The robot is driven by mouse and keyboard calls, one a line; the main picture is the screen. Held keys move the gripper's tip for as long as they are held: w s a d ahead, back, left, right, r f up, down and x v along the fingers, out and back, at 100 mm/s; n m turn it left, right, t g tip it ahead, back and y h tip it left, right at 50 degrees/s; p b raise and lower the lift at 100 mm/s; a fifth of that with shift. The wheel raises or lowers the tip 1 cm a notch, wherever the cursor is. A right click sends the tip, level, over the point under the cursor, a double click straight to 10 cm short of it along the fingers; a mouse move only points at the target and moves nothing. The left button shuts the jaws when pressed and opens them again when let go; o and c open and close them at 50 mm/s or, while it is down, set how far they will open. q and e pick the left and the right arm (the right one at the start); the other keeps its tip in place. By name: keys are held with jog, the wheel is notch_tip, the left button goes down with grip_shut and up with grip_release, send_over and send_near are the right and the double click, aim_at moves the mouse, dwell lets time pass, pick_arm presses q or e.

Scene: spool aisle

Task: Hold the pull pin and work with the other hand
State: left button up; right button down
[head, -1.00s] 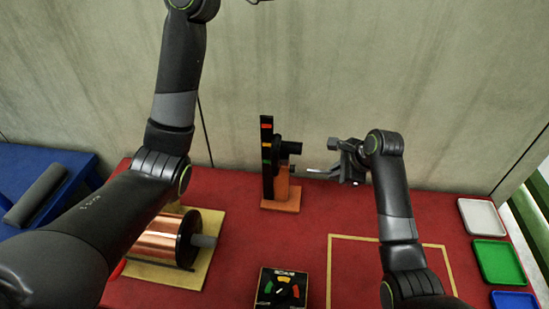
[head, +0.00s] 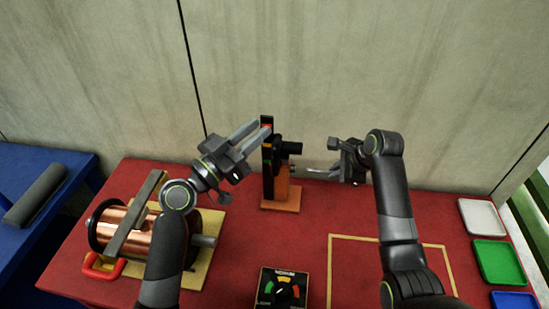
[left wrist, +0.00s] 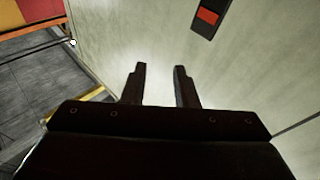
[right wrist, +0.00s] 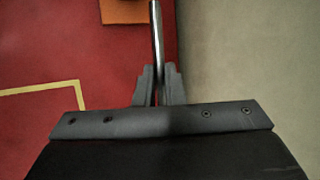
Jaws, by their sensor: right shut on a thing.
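The pull pin (right wrist: 157,35) is a thin silver rod between the fingers of my right gripper (right wrist: 158,85) in the right wrist view. In the head view my right gripper (head: 337,160) is shut on it, right of the brown stand (head: 281,195); the pin (head: 315,171) points left towards the stand. A black upright strip (head: 267,180) with coloured marks rises from the stand. My left gripper (head: 257,131) is open and empty at the strip's top, overlapping it in view; contact cannot be told. The left wrist view shows its fingers apart and the strip's red mark (left wrist: 208,15) beyond them.
A copper spool (head: 112,217) lies on a wooden board (head: 192,275) at left, a grey bar (head: 137,215) across it and a red-handled thing (head: 102,267) beside it. A dial box (head: 283,289) sits in front. Trays (head: 498,262) line the right edge. The yellow-outlined area is clear.

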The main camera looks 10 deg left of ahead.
aim_at(272, 161)
pick_arm(q)
jog(key=s+a+f+g+y, duration=0.1)
jog(key=s+f+y, duration=0.15)
jog(key=f, duration=0.25)
jog(key=s+a+f+y, duration=0.1)
jog(key=s+a+f, duration=0.15)
jog(key=f, duration=0.35)
jog(key=x, duration=0.7)
jog(key=d+x, duration=0.1)
jog(key=x, duration=0.3)
jog(key=shift+s+d, duration=0.1)
jog(key=shift+d, duration=0.15)
grip_shut()
